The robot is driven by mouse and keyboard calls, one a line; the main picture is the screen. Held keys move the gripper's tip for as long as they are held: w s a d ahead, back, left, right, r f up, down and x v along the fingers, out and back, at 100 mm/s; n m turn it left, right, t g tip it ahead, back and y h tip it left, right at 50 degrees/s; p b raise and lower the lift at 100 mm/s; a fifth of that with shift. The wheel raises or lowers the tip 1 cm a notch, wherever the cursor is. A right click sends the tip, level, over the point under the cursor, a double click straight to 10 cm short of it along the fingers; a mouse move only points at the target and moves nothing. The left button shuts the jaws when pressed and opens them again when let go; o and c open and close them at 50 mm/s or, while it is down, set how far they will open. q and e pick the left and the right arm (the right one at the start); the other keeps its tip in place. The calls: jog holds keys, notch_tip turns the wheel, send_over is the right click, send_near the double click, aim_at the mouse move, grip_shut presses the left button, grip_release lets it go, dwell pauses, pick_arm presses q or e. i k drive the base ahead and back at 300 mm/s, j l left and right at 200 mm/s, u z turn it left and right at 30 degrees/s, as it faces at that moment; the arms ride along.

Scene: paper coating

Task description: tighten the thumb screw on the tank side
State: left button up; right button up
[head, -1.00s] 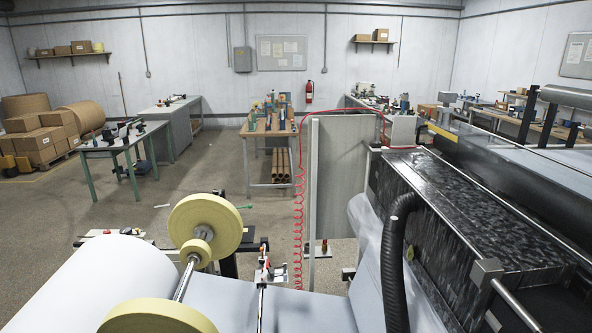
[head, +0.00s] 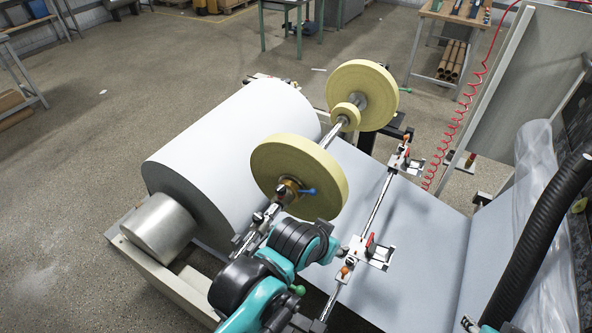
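A teal and black arm, apparently my left one, rises from the bottom edge left of middle and bends over the front of the roll stand. I cannot make out its fingertips. My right gripper is not in view. A yellow disc (head: 318,184) with a brass hub and a blue lever (head: 307,191) sits just beyond the arm. A metal cross rod carries a near clamp with a red lever (head: 370,243) and an orange knob (head: 345,271), and a far clamp (head: 405,160). I cannot tell which part is the tank-side thumb screw.
A large white paper roll (head: 235,140) lies left of the discs. A second yellow disc (head: 362,95) stands behind. A black ribbed hose (head: 540,235) and clear plastic sheet (head: 560,190) are at right. A red coiled cable (head: 460,115) hangs behind. Floor at left is open.

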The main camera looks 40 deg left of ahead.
aim_at(280, 190)
jog(key=u, duration=0.4)
jog(key=i+j+u, duration=0.1)
jog(key=u, duration=0.3)
jog(key=j+u, duration=0.1)
jog(key=u, duration=0.25)
